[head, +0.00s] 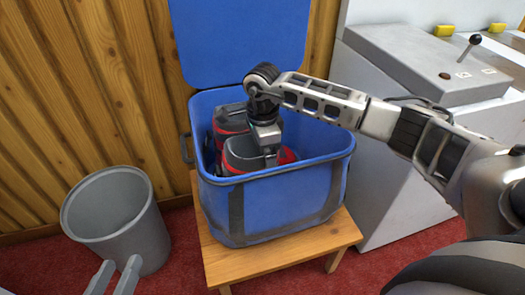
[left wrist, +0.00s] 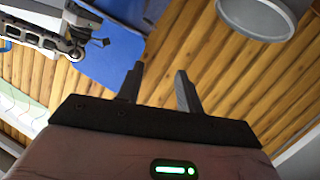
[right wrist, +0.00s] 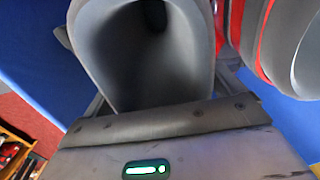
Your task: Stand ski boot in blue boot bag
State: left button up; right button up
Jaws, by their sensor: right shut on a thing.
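The blue boot bag (head: 262,205) stands open on a wooden stool with its lid up. A grey and red ski boot (head: 243,154) is upright inside the bag, its top opening showing. My right gripper (head: 271,158) reaches down into the bag and is shut on this boot's upper edge. In the right wrist view the boot's hollow grey cuff (right wrist: 120,60) fills the space ahead of the gripper; the boot's sole is hidden. A second grey and red boot (head: 230,118) stands behind it in the bag. My left gripper (head: 117,277) is open and empty at the lower left.
A grey bin (head: 118,225) stands on the red carpet left of the wooden stool (head: 285,254). A grey machine (head: 425,65) with a black-knobbed lever stands to the right. A wood-plank wall (head: 75,110) is close behind.

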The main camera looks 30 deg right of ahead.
jog(key=o, duration=1.7)
jog(key=shift+r, duration=0.15)
pick_arm(q)
jog(key=f+g+p, duration=0.1)
jog(key=p, duration=0.1)
jog(key=a+f+g+y+p, duration=0.1)
jog(key=p, duration=0.1)
jog(key=shift+a+f, duration=0.25)
jog(key=shift+f, duration=0.1)
pick_arm(e)
notch_tip(320, 180, up, 16)
